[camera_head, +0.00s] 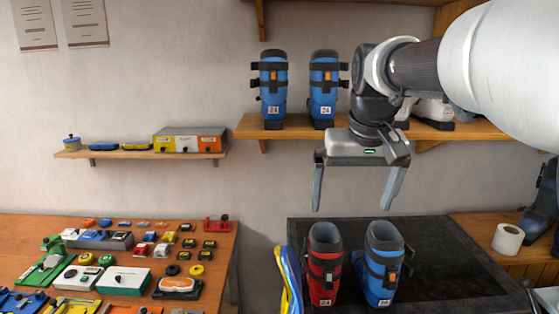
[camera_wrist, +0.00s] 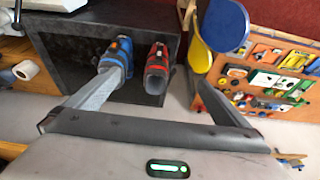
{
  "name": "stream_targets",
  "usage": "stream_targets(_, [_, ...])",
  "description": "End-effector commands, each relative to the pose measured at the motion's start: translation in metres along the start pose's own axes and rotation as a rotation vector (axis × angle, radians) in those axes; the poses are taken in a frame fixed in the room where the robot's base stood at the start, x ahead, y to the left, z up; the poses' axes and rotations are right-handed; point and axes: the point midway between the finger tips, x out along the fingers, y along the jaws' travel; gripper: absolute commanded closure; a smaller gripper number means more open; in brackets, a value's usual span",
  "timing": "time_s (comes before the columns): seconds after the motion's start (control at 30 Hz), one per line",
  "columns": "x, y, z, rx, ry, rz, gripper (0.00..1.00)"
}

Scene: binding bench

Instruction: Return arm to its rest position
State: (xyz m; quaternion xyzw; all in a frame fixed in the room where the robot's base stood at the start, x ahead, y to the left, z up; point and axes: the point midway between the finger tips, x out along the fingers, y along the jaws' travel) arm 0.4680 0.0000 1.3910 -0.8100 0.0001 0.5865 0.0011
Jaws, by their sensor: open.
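My gripper (camera_head: 352,205) is open and empty. In the head view its two fingers point down, above and behind a red ski boot (camera_head: 325,264) and a blue ski boot (camera_head: 382,265), which stand upright side by side on a dark mat (camera_head: 450,270). In the wrist view, my gripper (camera_wrist: 165,90) has its fingers spread wide. The red boot (camera_wrist: 156,68) shows between them, and the blue boot (camera_wrist: 122,48) is partly behind the left finger. My arm reaches in from the upper right of the head view.
Blue boots (camera_head: 272,90) labelled 2A stand on a wall shelf (camera_head: 290,134) close beside my wrist. A lower shelf (camera_head: 100,153) holds small boxes. A wooden table (camera_head: 220,260) at left carries many coloured parts. A white tape roll (camera_head: 508,239) is at right.

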Motion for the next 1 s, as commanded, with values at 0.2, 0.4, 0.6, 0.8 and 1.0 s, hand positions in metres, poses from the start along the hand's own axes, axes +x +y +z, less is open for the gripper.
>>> stream_targets(0.2, [-0.011,0.0,0.107,-0.001,0.089,0.0,0.0])
stream_targets(0.4, [0.008,0.0,0.183,-0.002,0.15,0.001,0.0])
stream_targets(0.6, [0.019,0.0,0.206,-0.002,0.169,0.001,0.0])
stream_targets(0.8, [0.019,0.0,0.206,-0.002,0.169,0.001,0.0])
stream_targets(1.0, [0.019,0.0,0.206,-0.002,0.169,0.001,0.0])
